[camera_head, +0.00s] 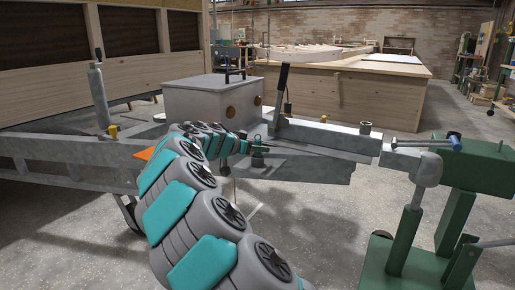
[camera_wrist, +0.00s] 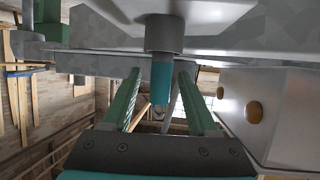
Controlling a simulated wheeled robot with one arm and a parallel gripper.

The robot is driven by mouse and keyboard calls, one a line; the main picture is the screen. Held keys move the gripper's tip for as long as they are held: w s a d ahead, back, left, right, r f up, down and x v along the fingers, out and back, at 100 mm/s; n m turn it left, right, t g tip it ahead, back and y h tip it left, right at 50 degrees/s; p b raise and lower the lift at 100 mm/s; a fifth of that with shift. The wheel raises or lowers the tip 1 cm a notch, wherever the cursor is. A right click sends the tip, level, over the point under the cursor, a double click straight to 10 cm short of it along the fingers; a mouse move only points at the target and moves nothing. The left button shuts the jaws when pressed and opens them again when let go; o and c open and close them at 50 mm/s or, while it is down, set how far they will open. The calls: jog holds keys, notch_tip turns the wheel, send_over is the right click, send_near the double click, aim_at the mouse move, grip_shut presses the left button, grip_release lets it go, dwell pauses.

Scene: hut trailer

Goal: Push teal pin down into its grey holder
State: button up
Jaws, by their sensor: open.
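The teal pin (camera_wrist: 161,84) sticks out of its round grey holder (camera_wrist: 163,34) in the wrist view, where the picture looks upside down. Part of the pin's length is exposed. My gripper (camera_wrist: 158,75) is open, with its green fingers on either side of the pin and visible gaps between them and it. The fingers are not closed on the pin. In the head view my gripper (camera_head: 256,141) reaches the trailer drawbar beside a small grey cylinder, likely the holder (camera_head: 257,160). The pin is too small to make out clearly there.
A grey box (camera_head: 205,103) with round orange-brown discs stands on the trailer frame to the left of my gripper. A dark upright lever (camera_head: 281,92) rises just behind it. The metal drawbar (camera_head: 325,137) runs right to a green stand (camera_head: 470,170).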

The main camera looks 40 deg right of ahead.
jog(key=v, duration=1.1)
jog(key=shift+a, duration=0.2)
